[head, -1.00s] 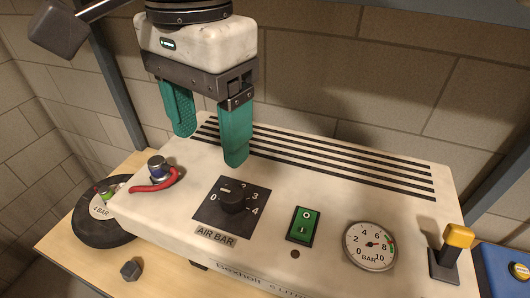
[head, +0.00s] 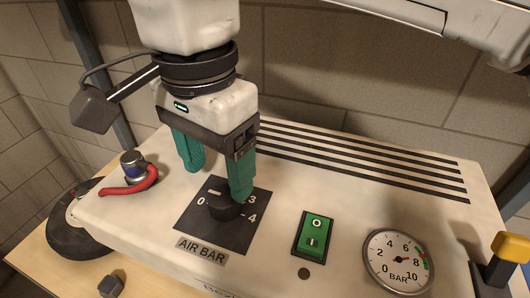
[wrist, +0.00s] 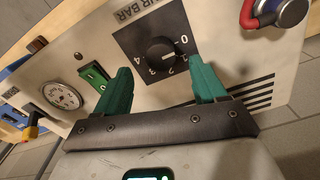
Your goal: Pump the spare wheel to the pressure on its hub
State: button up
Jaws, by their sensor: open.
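The black AIR BAR knob (head: 224,207) sits on a dark plate numbered 0 to 4 on the cream machine. My gripper (head: 217,183) is open and empty, with its green fingers over the far part of the dial. The right finger partly hides the dial. In the wrist view the knob (wrist: 160,52) lies just beyond and between the fingertips, apparently untouched. The spare wheel (head: 70,232) lies at the left, partly hidden by the machine; its hub label is not legible now.
A green rocker switch (head: 314,235) marked O and I and a BAR gauge (head: 398,260) are right of the dial. A yellow-topped lever (head: 510,247) stands at the far right. A small dark block (head: 112,286) lies on the wooden bench.

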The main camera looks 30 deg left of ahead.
aim_at(222, 197)
jog(key=shift+f, duration=2.65)
jog(key=shift+c, duration=0.3)
jog(key=c, duration=1)
